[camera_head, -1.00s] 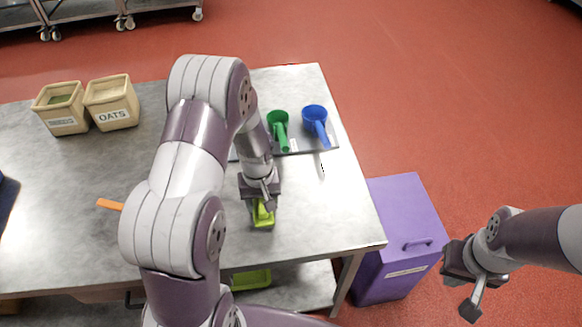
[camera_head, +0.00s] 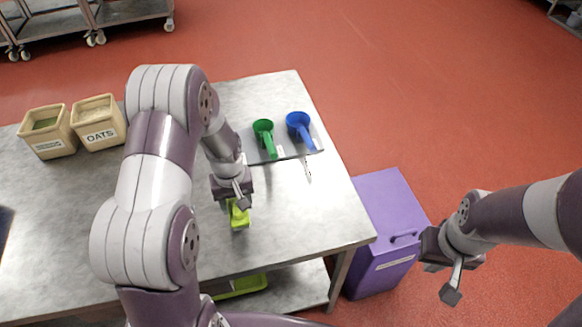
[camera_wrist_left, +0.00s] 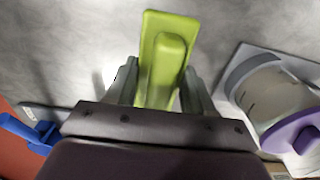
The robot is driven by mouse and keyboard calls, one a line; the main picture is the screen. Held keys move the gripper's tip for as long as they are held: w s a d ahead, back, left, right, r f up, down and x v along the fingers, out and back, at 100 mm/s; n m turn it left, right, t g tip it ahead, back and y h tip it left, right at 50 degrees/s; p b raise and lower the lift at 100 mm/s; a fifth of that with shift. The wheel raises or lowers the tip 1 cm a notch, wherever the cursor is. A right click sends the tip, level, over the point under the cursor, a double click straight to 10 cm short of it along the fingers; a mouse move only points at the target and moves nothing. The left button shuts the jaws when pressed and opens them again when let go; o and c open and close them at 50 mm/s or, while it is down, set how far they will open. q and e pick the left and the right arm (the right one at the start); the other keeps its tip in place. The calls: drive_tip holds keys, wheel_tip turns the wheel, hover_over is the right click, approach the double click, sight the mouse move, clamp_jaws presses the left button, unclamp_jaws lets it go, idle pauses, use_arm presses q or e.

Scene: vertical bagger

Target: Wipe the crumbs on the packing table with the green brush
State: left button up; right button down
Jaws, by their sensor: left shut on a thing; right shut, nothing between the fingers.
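The green brush (camera_head: 239,217) is a lime-green block with a raised grip, held low at the packing table (camera_head: 290,215). My left gripper (camera_head: 237,202) is shut on it. In the left wrist view the brush (camera_wrist_left: 168,28) sits between the two fingers (camera_wrist_left: 160,88), its far end reaching past them. I cannot tell whether its underside touches the table. I cannot make out crumbs; my left arm hides part of the tabletop. My right gripper (camera_head: 451,290) is shut and empty, to the right of the table above the floor.
Two beige bins (camera_head: 47,132) (camera_head: 99,122) stand at the back left. A purple bin (camera_head: 385,240) stands beside the table.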

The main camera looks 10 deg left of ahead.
use_arm(q)
wheel_tip(320, 180, up, 2)
drive_tip(key=shift+a+p, duration=0.15)
drive_tip(key=shift+p, duration=0.5)
drive_tip(key=shift+r+p, duration=0.3)
drive_tip(key=shift+r, duration=0.35)
